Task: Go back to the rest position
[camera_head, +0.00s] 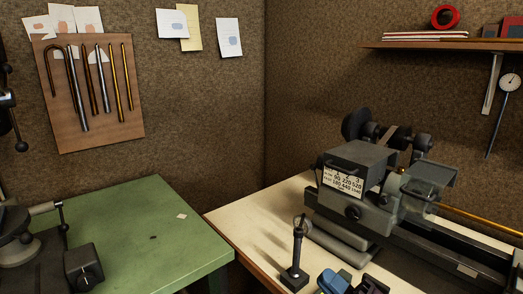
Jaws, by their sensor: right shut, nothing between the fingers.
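My right gripper (354,283) appears to be the blue and dark shape at the bottom edge, right of centre. It is cut off by the frame, and I see no object held in it. It shows in front of the cream bench top (245,226), near the foot of a small black stand (295,252). Its height above the bench is hard to tell. My left gripper is not in view.
A grey lathe (360,180) with a brass rod (480,220) stands on the right bench. The green bench (140,230) is mostly clear, with dark machinery (30,240) at left. Tubes hang on a wooden board (65,130). A shelf (450,45) holds a red ring (435,17).

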